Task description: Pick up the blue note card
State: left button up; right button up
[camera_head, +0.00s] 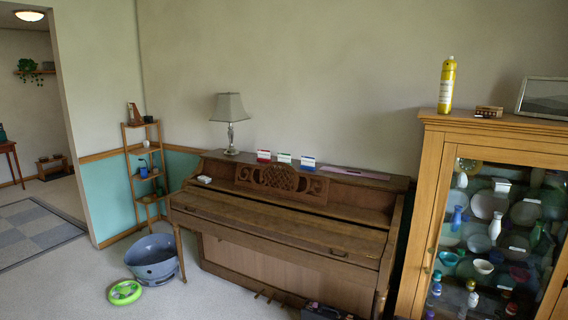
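The blue note card (307,162) stands on top of the upright piano (290,225), toward the back. It is the rightmost of three small cards in a row and looks white above with a blue band below. A green-banded card (284,158) stands just left of it, and a red-banded card (263,156) stands farther left. Neither of my grippers shows in the head view.
A lamp (230,118) stands on the piano's left end, and a flat pinkish strip (353,173) lies right of the cards. A glass cabinet (437,200) is at the right. A grey-blue tub (152,260) and green ring (125,292) are on the floor at left.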

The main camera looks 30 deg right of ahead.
aim_at(306, 162)
jog(key=i+l+z, duration=0.15)
jog(key=z, duration=0.25)
jog(key=i+z, duration=0.4)
jog(key=i+j+u, duration=0.25)
jog(key=i+u, duration=0.75)
jog(key=i+l+u, duration=0.2)
jog(key=i+u, duration=0.3)
jog(key=i+j, duration=0.1)
jog(key=i, duration=1.75)
jog(key=i+z, duration=0.25)
jog(key=i, duration=0.3)
jog(key=i+j+z, duration=0.1)
jog(key=i+z, duration=0.2)
jog(key=i, duration=0.2)
jog(key=i+j+z, duration=0.25)
jog(key=i, duration=0.25)
jog(key=i+z, duration=0.1)
jog(key=z, duration=3.55)
